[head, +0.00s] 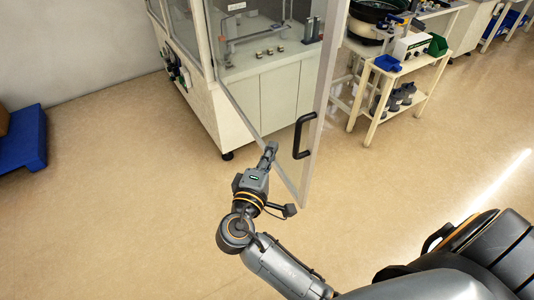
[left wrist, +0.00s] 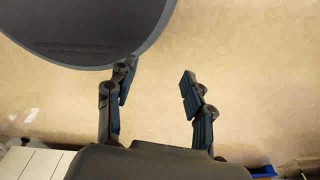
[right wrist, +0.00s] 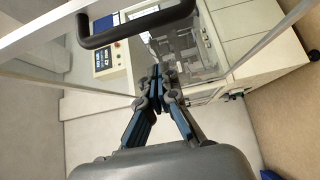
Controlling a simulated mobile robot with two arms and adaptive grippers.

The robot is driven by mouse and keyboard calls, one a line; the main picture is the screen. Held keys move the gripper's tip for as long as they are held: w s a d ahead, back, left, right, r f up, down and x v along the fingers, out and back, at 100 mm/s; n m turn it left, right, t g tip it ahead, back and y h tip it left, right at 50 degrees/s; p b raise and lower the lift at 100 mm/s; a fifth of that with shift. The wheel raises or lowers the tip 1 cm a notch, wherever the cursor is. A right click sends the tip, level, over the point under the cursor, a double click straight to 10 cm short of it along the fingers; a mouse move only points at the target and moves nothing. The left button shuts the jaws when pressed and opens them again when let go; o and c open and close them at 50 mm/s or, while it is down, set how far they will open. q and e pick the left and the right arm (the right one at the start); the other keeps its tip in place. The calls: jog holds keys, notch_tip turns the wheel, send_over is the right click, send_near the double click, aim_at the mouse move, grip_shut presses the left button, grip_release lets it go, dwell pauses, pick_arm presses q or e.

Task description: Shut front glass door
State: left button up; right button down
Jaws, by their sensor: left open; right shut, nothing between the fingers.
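The front glass door (head: 328,62) of the white cabinet stands open in the head view, swung out towards me. Its black handle (head: 298,137) is on the free edge and also shows close up in the right wrist view (right wrist: 140,26). My right gripper (head: 271,148) is shut and empty, left of the handle in the head view, overlapping the door's lower edge. In the right wrist view, its fingertips (right wrist: 157,76) appear below the handle. I cannot tell whether they touch the door. My left gripper (left wrist: 157,82) is open and empty; it is not in the head view.
The cabinet (head: 270,92) stands behind the door with its front opening uncovered. A blue pallet (head: 32,138) lies at the far left. The floor (head: 130,190) left of the door is clear.

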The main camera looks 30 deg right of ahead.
aim_at(295, 121)
jog(key=w+d+p, duration=0.1)
jog(key=d, duration=0.1)
jog(key=w+d+p, duration=0.1)
jog(key=d, duration=0.2)
jog(key=w+d+p, duration=0.1)
jog(key=w+d, duration=0.1)
jog(key=shift+d+r+p, duration=0.15)
jog(key=shift+d+p, duration=0.05)
jog(key=shift+p, duration=0.2)
jog(key=shift+d, duration=0.35)
pick_arm(q)
jog(key=r, duration=0.1)
jog(key=s+r, duration=0.1)
jog(key=r, duration=0.1)
jog(key=a+r, duration=0.1)
jog(key=shift+s+a+r, duration=0.1)
jog(key=shift+s+r, duration=0.1)
jog(key=shift+s, duration=0.05)
jog(key=shift+w, duration=0.1)
